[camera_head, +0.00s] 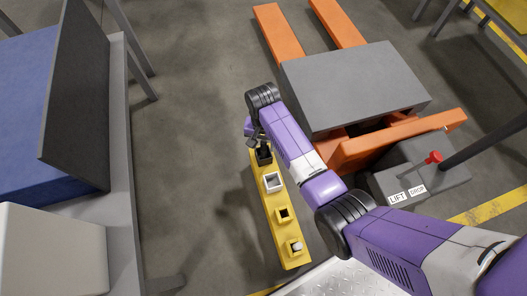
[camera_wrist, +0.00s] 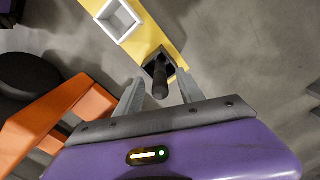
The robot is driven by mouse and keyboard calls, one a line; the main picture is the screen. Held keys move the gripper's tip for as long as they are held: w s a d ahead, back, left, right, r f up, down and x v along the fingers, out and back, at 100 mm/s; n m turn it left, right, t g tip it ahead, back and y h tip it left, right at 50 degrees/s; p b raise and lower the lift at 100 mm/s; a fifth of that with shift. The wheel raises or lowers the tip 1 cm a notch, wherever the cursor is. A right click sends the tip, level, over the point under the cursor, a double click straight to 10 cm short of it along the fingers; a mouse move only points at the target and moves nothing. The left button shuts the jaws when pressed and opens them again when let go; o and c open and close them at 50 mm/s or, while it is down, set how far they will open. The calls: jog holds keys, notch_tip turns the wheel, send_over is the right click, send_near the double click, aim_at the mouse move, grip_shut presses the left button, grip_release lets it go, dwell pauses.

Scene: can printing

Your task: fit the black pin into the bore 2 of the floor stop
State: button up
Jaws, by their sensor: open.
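The floor stop (camera_head: 267,206) is a long yellow bar on the floor with several square bores in a row. The black pin (camera_wrist: 160,80) stands at the dark far-end bore (camera_wrist: 163,62) of the bar, between my fingers in the wrist view. How deep it sits in that bore cannot be told. My gripper (camera_wrist: 160,90) is open, with one finger on each side of the pin and gaps visible. In the head view my wrist partly hides this end. I cannot tell which is bore 2.
A pale round piece (camera_head: 295,246) sits at the near-end bore. An orange pallet truck (camera_head: 392,140) with a grey load (camera_head: 350,85) stands right of the bar. A bench (camera_head: 120,200) stands at the left. Floor between bench and bar is clear.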

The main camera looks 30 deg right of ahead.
jog(key=shift+f, duration=0.9)
grip_shut()
jog(key=shift+r, duration=0.1)
dwell(0.6)
